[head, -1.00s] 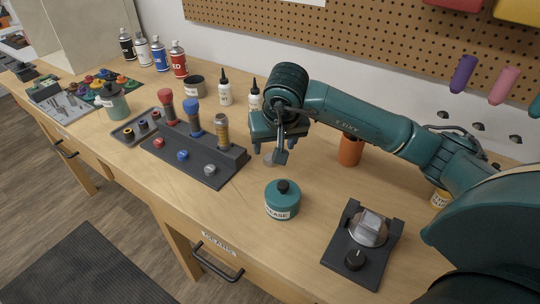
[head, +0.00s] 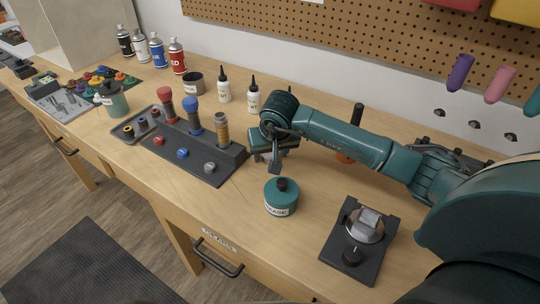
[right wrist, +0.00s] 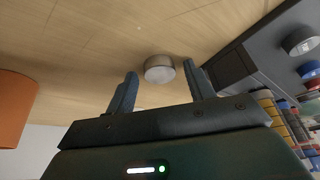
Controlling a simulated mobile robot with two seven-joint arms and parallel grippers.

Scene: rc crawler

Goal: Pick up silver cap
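The silver cap (right wrist: 159,68) is a short round metal piece lying on the wooden bench. In the right wrist view it shows between and just beyond the two fingertips, with a gap to each. My right gripper (right wrist: 160,74) is open and empty. In the head view my right gripper (head: 267,162) points down low over the bench, right of the black rack, and I cannot make out the cap there. My left gripper is not in view.
The black rack (head: 200,172) with colored plugs and a silver one stands close left of the gripper. A teal grease pot (head: 281,199) is in front. White bottles (head: 253,97) stand behind. An orange cylinder (right wrist: 14,108) is nearby. A black fixture (head: 340,254) sits front right.

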